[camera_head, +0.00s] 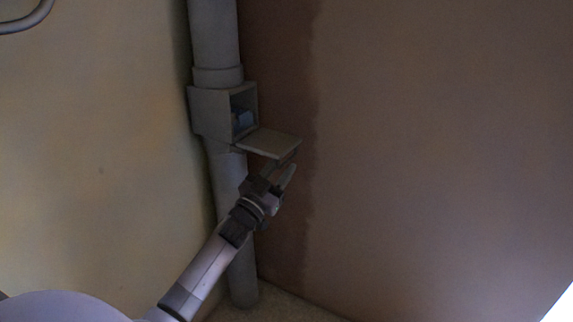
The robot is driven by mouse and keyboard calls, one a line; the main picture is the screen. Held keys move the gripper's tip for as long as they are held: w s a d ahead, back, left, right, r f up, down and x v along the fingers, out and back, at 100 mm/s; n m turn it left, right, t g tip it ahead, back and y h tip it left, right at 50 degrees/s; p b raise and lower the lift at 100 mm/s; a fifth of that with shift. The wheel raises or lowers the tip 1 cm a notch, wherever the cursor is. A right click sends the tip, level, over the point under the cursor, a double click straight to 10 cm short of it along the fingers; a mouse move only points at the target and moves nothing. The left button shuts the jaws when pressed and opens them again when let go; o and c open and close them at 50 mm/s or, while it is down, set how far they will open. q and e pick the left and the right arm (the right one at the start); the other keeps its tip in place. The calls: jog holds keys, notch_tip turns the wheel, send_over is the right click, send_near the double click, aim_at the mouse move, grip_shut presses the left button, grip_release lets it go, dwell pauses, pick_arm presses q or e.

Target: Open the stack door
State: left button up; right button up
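The stack is a grey vertical pipe (214,35) in the corner, with a grey box-shaped access opening (210,112) partway up. Its door (270,142) is a flat flap hinged at the bottom edge. It hangs swung down and outward, roughly level, and the box's opening faces right. Something bluish (243,120) shows inside the box. My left gripper (283,172) is just below the door's outer part, fingers pointing up and to the right. The fingers look apart, with nothing visible between them. Whether a fingertip touches the door is unclear. My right gripper is out of view.
A pale yellowish wall (90,150) stands on the left and a brownish plaster wall (430,150) on the right, with a darker strip beside the pipe. A curved grey tube (28,20) is at the upper left. The floor (285,308) shows at the bottom.

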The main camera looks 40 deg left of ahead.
pick_arm(q)
jog(key=shift+x, duration=1.45)
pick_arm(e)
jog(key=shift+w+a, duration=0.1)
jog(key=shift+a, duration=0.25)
pick_arm(q)
grip_shut()
jog(key=shift+r, duration=0.25)
jog(key=r+n+p, duration=0.1)
jog(key=n+y+p, duration=0.1)
jog(key=n+p, duration=0.1)
jog(key=shift+d+r+y, duration=0.25)
jog(key=shift+r+y, duration=0.05)
jog(key=shift+r, duration=0.05)
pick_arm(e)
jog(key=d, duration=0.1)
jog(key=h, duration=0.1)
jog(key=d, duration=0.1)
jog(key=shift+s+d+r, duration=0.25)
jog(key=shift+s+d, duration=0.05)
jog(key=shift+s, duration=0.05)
